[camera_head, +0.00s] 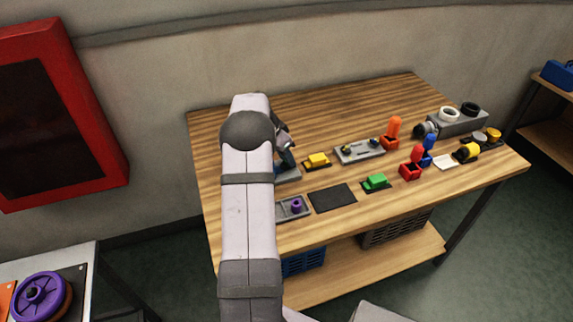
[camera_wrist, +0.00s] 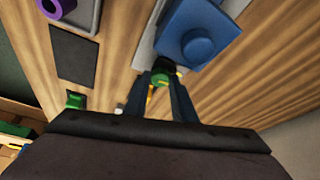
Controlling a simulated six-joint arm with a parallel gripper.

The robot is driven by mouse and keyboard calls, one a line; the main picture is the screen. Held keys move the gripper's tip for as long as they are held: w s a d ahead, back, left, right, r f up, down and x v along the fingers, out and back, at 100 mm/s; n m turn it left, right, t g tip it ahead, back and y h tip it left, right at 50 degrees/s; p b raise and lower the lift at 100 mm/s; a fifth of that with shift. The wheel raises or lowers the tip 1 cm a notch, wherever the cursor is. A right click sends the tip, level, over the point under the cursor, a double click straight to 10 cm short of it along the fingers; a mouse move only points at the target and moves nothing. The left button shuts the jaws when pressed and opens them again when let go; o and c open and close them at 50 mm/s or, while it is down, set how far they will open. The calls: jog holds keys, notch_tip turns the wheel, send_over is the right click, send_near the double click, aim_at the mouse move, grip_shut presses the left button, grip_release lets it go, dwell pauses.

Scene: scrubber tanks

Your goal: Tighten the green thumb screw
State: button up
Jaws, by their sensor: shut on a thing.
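The green thumb screw (camera_wrist: 162,76) shows in the wrist view as a small dark green knob beside a blue block (camera_wrist: 198,40). The block sits on a light grey plate (camera_wrist: 146,52). My gripper (camera_wrist: 165,84) is shut on the green thumb screw, with one finger on each side of it. The fingers hide part of the knob, and I cannot tell how far in it sits. In the head view my gripper (camera_head: 285,156) is low over the left part of the wooden table, partly behind my arm. The thumb screw cannot be made out there.
A grey tray with a purple knob (camera_head: 296,204) and a dark mat (camera_head: 331,197) lie near the front edge. Red, orange and blue parts stand farther right.

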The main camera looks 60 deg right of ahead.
jog(key=shift+m, duration=0.5)
jog(key=shift+r, duration=0.1)
jog(key=o, duration=1.1)
jog(key=shift+b+v, duration=1.2)
jog(key=shift+v, duration=2.45)
jog(key=shift+w, duration=0.15)
